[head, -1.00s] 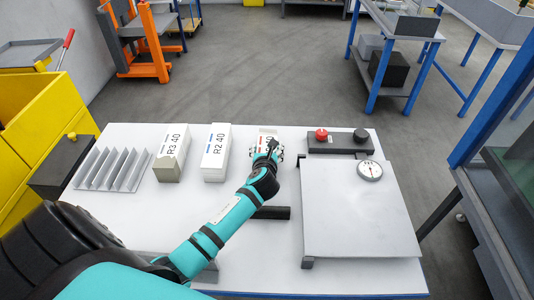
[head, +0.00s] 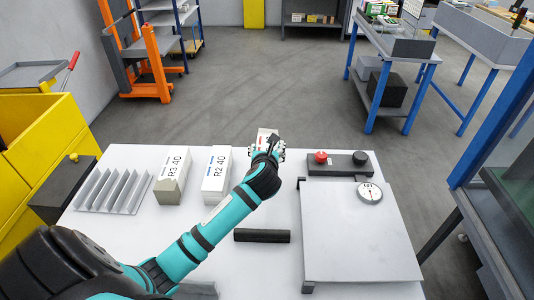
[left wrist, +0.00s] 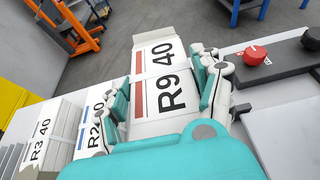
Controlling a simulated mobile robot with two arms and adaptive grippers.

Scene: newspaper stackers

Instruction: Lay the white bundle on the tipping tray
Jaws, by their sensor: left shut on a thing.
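My left gripper (head: 266,151) is shut on a white bundle marked R9 40 (left wrist: 172,90), with a red stripe. In the left wrist view its fingers (left wrist: 182,92) lie along both sides of the bundle. In the head view the gripper mostly hides this bundle (head: 267,135), which is at the far edge of the white table. The tipping tray (head: 357,240) appears to be the flat grey plate to the right; it is bare. The held bundle is left of and beyond the tray, apart from it. My right gripper is not in view.
Bundles R3 40 (head: 171,178) and R2 40 (head: 216,175) stand to the left, beside a grey finned rack (head: 113,180). A black bar (head: 262,236) lies left of the tray. A dark box with a red knob (head: 321,157) and a dial (head: 370,193) are at the tray's far side.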

